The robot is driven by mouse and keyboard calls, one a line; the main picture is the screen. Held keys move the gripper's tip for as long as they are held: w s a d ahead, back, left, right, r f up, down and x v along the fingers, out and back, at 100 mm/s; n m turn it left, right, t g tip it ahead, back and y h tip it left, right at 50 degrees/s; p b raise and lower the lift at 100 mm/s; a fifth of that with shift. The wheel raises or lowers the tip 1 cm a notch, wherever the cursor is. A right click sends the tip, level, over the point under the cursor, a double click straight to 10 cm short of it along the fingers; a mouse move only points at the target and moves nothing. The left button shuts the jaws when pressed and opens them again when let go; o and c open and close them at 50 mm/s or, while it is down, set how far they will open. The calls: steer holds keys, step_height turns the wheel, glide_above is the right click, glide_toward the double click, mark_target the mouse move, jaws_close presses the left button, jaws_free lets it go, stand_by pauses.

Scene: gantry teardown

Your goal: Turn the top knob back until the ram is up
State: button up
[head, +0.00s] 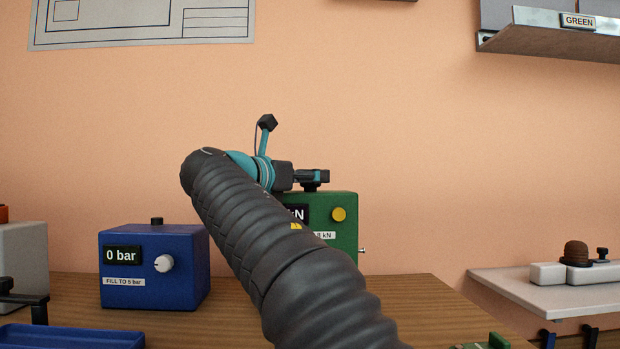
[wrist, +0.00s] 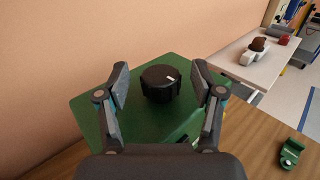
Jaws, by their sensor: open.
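The top knob (wrist: 161,84) is black and round with a pale mark near its right edge. It sits on top of the green box (wrist: 95,105). My gripper (wrist: 160,80) is open, with one finger on each side of the knob and a visible gap on both sides. In the head view my gripper (head: 312,176) is level above the green box (head: 346,217); the knob shows only as a dark piece under the fingers. The box front has a yellow button (head: 339,214) and a display ending in "kN", partly hidden by my arm. I cannot see the ram.
A blue box (head: 155,267) reading "0 bar" stands left on the wooden table (head: 240,310). A blue tray (head: 70,336) lies at front left. A white side table (head: 555,290) with a brown-domed part stands right. A shelf labelled GREEN (head: 560,35) hangs upper right.

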steer(key=shift+w+d, duration=0.45)
steer(key=shift+w, duration=0.05)
steer(key=c, duration=1.2)
steer(key=shift+o, duration=0.2)
steer(key=shift+n, duration=0.3)
steer(key=n+t+y, duration=0.1)
steer(key=y, duration=0.1)
steer(key=n+t+y, duration=0.1)
steer(key=y, duration=0.1)
steer(key=shift+s+d+r+t, duration=0.1)
steer(key=shift+d+r+t, duration=0.05)
steer(key=shift+t, duration=0.15)
steer(key=n+t+y+p, duration=0.1)
steer(key=n+y, duration=0.1)
steer(key=shift+y+p, duration=0.3)
steer(key=shift+n+t+y+p, duration=0.4)
steer(key=shift+n+y+p, duration=1.3)
steer(key=shift+y, duration=1.1)
steer(key=shift+n+y, duration=0.6)
